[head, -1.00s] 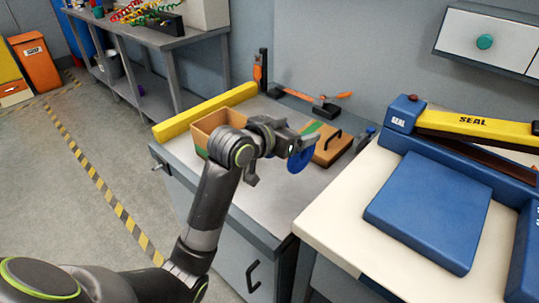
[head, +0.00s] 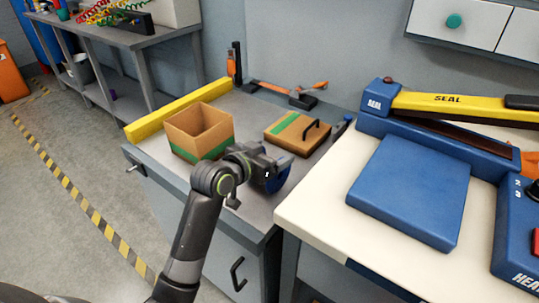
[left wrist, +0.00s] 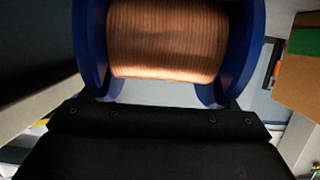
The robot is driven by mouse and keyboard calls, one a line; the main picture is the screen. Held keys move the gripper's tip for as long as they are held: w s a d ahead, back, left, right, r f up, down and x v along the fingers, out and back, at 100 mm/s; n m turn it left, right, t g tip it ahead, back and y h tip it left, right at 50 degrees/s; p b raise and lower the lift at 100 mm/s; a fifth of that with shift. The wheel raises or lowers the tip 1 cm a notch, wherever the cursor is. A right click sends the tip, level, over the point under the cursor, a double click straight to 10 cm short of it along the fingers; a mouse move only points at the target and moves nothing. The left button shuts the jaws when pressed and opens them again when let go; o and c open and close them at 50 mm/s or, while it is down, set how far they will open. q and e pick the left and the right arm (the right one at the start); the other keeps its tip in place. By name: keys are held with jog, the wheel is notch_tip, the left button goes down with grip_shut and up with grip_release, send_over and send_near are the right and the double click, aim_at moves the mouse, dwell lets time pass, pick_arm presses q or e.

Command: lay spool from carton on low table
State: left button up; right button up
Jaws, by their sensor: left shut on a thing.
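A spool with blue flanges and copper-coloured winding (left wrist: 168,40) fills the top of the left wrist view. In the head view its blue flange (head: 282,179) shows at the gripper's tip. My left gripper (head: 266,170) is shut on the spool, over the front right part of the grey worktop (head: 255,112). The open brown carton (head: 215,141) with a green band stands on that worktop, left of and behind the gripper. Its visible inside looks empty, but its floor is hidden. I cannot tell which surface is the low table. My right gripper is not in view.
A brown and green box with a black handle (head: 297,133) lies behind the gripper. A yellow bar (head: 178,109) lines the worktop's left edge. The cream table (head: 325,215) at right holds a blue and yellow sealer (head: 420,190). Open floor (head: 75,165) lies left.

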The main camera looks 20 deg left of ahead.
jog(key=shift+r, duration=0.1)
pick_arm(q)
jog(key=o, duration=1.2)
jog(key=shift+f, duration=0.2)
jog(key=o, duration=0.4)
jog(key=shift+r, duration=0.1)
jog(key=shift+c, duration=0.2)
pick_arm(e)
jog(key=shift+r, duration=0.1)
pick_arm(q)
jog(key=shift+r, duration=0.2)
jog(key=shift+s+a, duration=0.15)
jog(key=shift+s, duration=0.15)
jog(key=p+v, duration=0.2)
jog(key=v, duration=0.9)
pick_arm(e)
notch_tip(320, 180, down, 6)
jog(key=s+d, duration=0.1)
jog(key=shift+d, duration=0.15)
pick_arm(q)
jog(key=shift+s+r, duration=0.1)
jog(key=shift+s, duration=0.1)
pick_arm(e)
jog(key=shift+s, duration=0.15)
